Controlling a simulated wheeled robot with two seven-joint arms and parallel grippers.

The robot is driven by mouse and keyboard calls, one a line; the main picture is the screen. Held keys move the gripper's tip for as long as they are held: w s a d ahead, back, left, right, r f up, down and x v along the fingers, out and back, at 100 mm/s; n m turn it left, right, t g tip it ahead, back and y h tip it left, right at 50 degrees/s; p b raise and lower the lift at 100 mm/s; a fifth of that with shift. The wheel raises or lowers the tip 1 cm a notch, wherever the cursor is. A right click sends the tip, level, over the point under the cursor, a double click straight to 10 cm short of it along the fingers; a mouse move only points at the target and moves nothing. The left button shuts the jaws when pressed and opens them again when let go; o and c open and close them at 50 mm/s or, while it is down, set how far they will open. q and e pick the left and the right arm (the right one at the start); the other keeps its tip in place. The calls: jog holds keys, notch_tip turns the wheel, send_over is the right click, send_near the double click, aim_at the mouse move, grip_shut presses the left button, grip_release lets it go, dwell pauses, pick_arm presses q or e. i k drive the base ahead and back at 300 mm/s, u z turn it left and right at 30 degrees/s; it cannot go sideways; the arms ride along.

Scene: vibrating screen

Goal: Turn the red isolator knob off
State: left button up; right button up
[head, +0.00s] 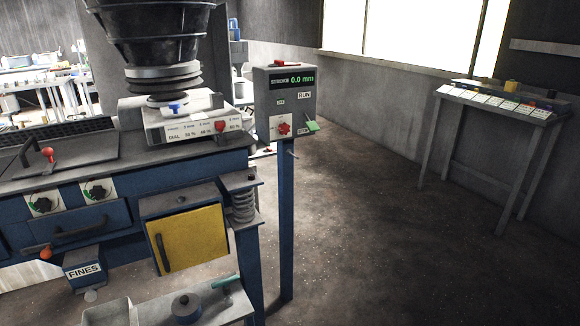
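The red isolator knob (284,128) is on a pale plate, low on the front left of the grey control box (290,103). The knob is too small for me to read its exact position. The box stands on a blue post right of the blue machine. Its display (293,80) reads STROKE 0.0 mm in green. A green lever (311,126) sits at its right side, between the RUN and STOP labels. A red part (285,64) is on top of the box. Neither of my grippers is in view.
The blue machine (95,215) fills the left, with a black hopper (152,35), a dial panel with a red pointer (220,126) and a yellow door (188,240). A table with cards (497,100) stands at the right wall. The floor between is clear.

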aim_at(284, 129)
jog(key=u, duration=0.75)
jog(key=i, duration=1.05)
jog(key=u, duration=0.05)
